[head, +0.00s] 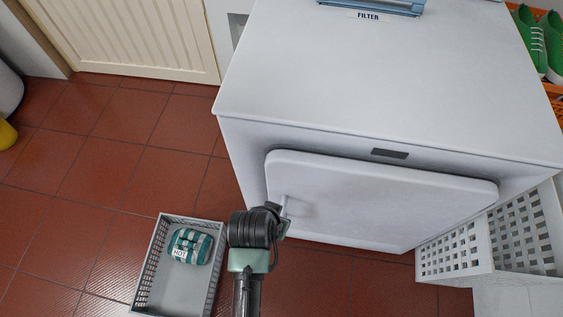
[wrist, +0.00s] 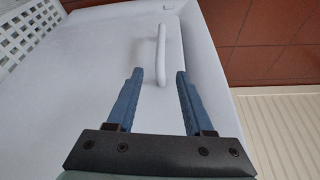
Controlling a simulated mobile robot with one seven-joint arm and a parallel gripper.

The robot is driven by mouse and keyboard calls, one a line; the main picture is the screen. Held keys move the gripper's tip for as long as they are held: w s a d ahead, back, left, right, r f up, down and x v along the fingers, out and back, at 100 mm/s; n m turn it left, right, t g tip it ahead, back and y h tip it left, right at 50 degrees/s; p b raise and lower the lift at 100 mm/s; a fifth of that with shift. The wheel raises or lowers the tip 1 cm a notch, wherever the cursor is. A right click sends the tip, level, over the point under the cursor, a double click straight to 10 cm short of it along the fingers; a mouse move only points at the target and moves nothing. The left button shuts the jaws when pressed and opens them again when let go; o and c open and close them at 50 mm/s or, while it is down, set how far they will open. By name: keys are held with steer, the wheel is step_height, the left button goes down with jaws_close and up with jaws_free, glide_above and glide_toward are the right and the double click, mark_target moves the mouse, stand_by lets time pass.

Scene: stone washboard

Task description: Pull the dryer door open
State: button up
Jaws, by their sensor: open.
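The white dryer (head: 390,85) fills the upper right of the head view. Its white door (head: 400,195) is a rounded slab on the front and appears shut. A white bar handle (wrist: 160,48) stands on the door face in the wrist view. My gripper (wrist: 159,72) is open, its blue fingers pointing at the door. The lower end of the handle lies between the fingertips in the picture, with gaps at both sides; I cannot tell the depth. In the head view my wrist is at the door's left side and mostly hides the handle and fingers.
A grey basket (head: 152,262) with a teal striped cloth bundle (head: 190,246) is on the red tile floor, left of my arm. A white perforated basket (head: 455,252) stands at the dryer's right. A cream door (head: 135,35) is at the back left.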

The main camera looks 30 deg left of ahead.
steer(key=b+x, duration=0.3)
steer(key=x, duration=0.8)
steer(key=shift+w+f, duration=0.1)
jaws_close()
stand_by(1.1)
